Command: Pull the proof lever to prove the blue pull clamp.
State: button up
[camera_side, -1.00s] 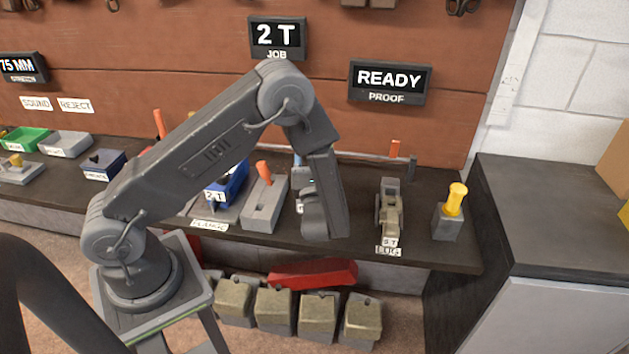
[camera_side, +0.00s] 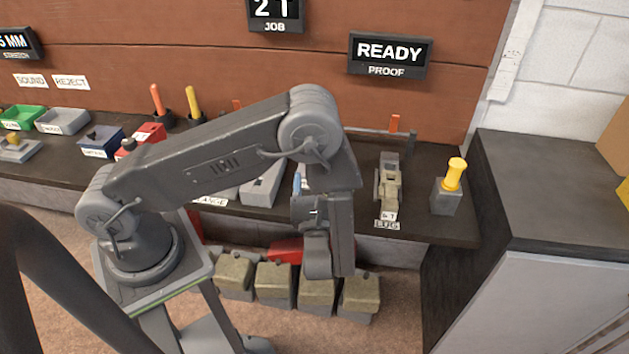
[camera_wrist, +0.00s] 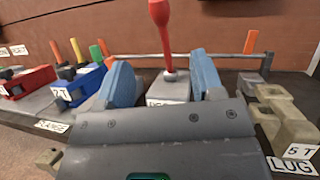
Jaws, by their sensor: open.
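A red-handled lever (camera_wrist: 161,35) stands upright on a grey block in the wrist view; the block's label is mostly hidden. My gripper (camera_wrist: 163,80) is open and empty, its blue finger pads on either side of the lever in the picture. The lever stands beyond them, with no visible contact. The blue clamp (camera_wrist: 80,85), marked 2 T, sits to the left. In the side view, my arm hides the blue clamp and the red lever; a blue finger of my gripper (camera_side: 298,182) shows at the bench front. The proof sign (camera_side: 390,52) reads READY.
A tan 5 T lug fixture (camera_side: 388,188) stands right of my gripper, and a yellow-topped post (camera_side: 454,175) stands farther right. A grey block (camera_side: 263,187) is close on the left. Brass-coloured weights (camera_side: 277,275) sit below the bench front.

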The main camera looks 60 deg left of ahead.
jog(key=shift+r, duration=0.5)
jog(key=shift+c, duration=1.3)
notch_tip(320, 180, up, 25)
jog(key=shift+r, duration=0.15)
grip_shut()
jog(key=w+a+f+n+g+h, duration=0.2)
jog(key=a+f+n+g+h, duration=0.15)
jog(key=n+g, duration=0.8)
jog(key=w+a+f+n+g+h, duration=0.2)
jog(key=a+n+g+h, duration=0.4)
jog(key=n, duration=1.1)
jog(key=w+a+r+n+t+h, duration=0.1)
jog(key=w+a+r+n+h, duration=0.3)
jog(key=n, duration=0.7)
jog(key=w+a+r+n+t+h, duration=0.1)
jog(key=w+a+n+t+h, duration=0.1)
jog(key=w+n+h, duration=0.65)
jog(key=shift+s+d+f+n+y, duration=0.45)
jog(key=shift+s+f, duration=0.8)
jog(key=shift+f, duration=1.5)
jog(key=shift+s+d+f+y, duration=0.2)
jog(key=shift+s+d+f, duration=0.75)
jog(key=shift+f, duration=1.8)
jog(key=shift+s+d+f+n+y, duration=0.3)
jog(key=shift+s+f, duration=1.2)
jog(key=shift+f, duration=1.25)
